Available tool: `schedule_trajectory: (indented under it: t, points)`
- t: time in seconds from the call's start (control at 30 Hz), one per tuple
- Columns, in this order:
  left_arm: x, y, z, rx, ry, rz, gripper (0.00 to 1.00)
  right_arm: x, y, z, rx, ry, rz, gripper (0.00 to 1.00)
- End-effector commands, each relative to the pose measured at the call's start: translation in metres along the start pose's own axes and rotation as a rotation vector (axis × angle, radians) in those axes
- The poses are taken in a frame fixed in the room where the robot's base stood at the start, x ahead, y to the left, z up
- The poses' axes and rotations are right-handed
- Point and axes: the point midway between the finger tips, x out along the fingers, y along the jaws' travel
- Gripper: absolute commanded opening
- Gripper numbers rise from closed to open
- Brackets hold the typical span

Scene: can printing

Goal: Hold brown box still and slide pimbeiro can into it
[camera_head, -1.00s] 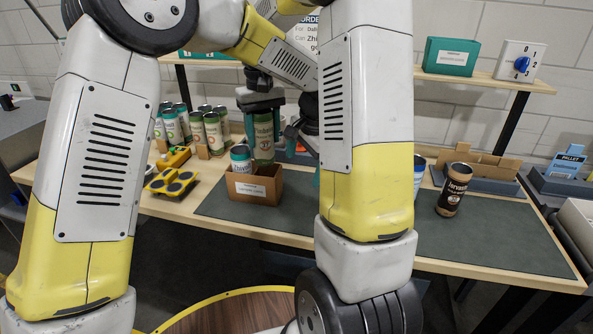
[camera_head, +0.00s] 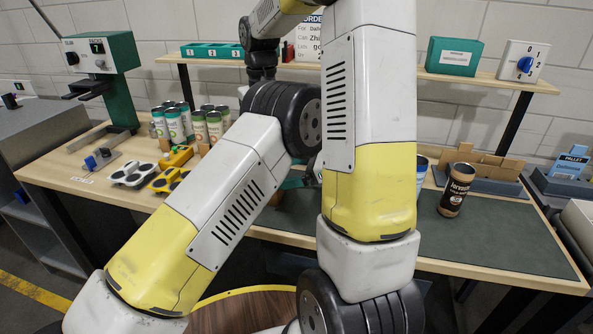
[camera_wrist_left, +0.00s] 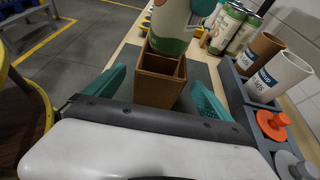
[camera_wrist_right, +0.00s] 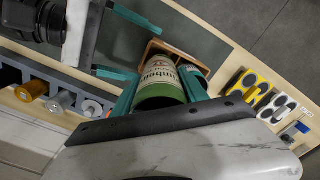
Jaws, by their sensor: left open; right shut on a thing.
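The brown box (camera_wrist_left: 155,88) stands on the dark mat between my left gripper's teal fingers (camera_wrist_left: 157,92). These fingers are open, one on each side of it; contact is unclear. My right gripper (camera_wrist_right: 160,82) is shut on the pimbeiro can (camera_wrist_right: 158,68), pale with a green rim. The can also shows in the left wrist view (camera_wrist_left: 170,30), above the far part of the box; whether its lower end is inside is unclear. Another can (camera_wrist_right: 197,76) shows beside it at the box. In the head view, my arms hide the box and held can.
A brown can (camera_head: 456,190) stands on the mat (camera_head: 495,235) at the right. Several cans (camera_head: 190,122) stand at the back left, near yellow (camera_head: 168,180) and white (camera_head: 130,173) holders. A rack (camera_wrist_left: 257,100) with cylinders lies right of the box in the left wrist view.

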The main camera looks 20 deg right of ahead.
Motion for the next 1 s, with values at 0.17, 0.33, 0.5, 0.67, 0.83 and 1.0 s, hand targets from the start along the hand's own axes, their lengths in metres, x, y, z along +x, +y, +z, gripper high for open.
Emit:
schedule_trajectory:
  t: [0.17, 0.33, 0.5, 0.67, 0.83, 1.0]
  points:
    - [0.037, 0.000, 0.001, 0.000, 0.001, 0.003, 0.95, 0.000, 0.000, 0.000, 0.000, 0.000, 0.000, 0.14]
    - [0.063, 0.000, 0.000, -0.002, 0.002, 0.002, 0.95, 0.000, 0.000, 0.000, 0.000, 0.000, 0.000, 0.14]
    - [0.078, 0.000, 0.000, -0.002, 0.003, 0.000, 0.95, 0.000, 0.000, 0.000, 0.000, 0.000, 0.000, 0.14]
    - [0.082, 0.000, 0.000, -0.001, 0.003, 0.000, 0.95, 0.000, 0.000, 0.000, 0.000, 0.000, 0.000, 0.14]
    - [0.082, 0.000, 0.000, -0.002, 0.003, 0.000, 0.95, 0.000, 0.000, 0.000, 0.000, 0.000, 0.000, 0.14]
    - [0.082, 0.000, 0.000, -0.002, 0.003, 0.000, 0.67, 0.000, 0.000, 0.000, 0.000, 0.000, 0.000, 0.14]
